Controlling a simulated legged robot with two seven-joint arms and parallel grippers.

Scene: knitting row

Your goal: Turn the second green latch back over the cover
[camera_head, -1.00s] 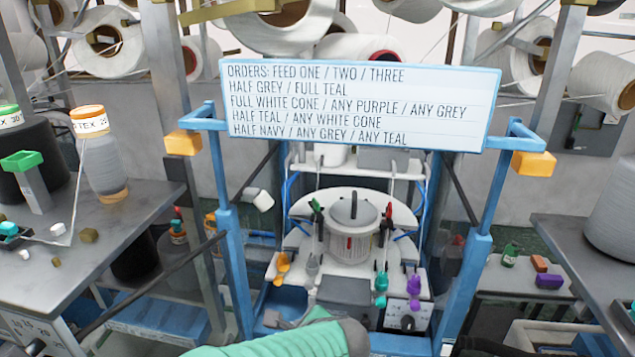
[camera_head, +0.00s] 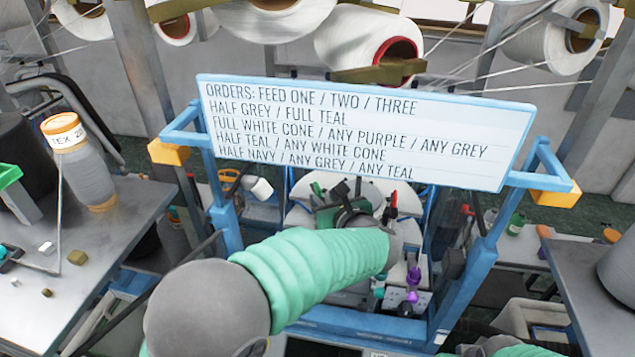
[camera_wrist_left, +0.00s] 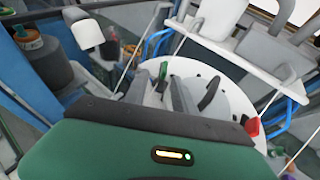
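The round machine with its pale dish (camera_head: 299,217) stands under the order board. My left arm reaches in from the lower left, and its gripper (camera_head: 345,200) is over the dish, hiding most of the cover. In the left wrist view the grey cover (camera_wrist_left: 228,108) with its dark handle lies just past the gripper. A green-tipped latch (camera_wrist_left: 163,71) stands beyond the fingers; a green tip also shows in the head view (camera_head: 317,188). A red-tipped latch (camera_head: 393,199) stands at the right. The fingers look apart; I see nothing held. My right gripper is not in view.
The order board (camera_head: 360,130) hangs on a blue frame just above my left gripper. Purple parts (camera_head: 413,283) hang at the machine's front right. A grey table (camera_head: 90,240) with a cone stands left, another table (camera_head: 585,280) right.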

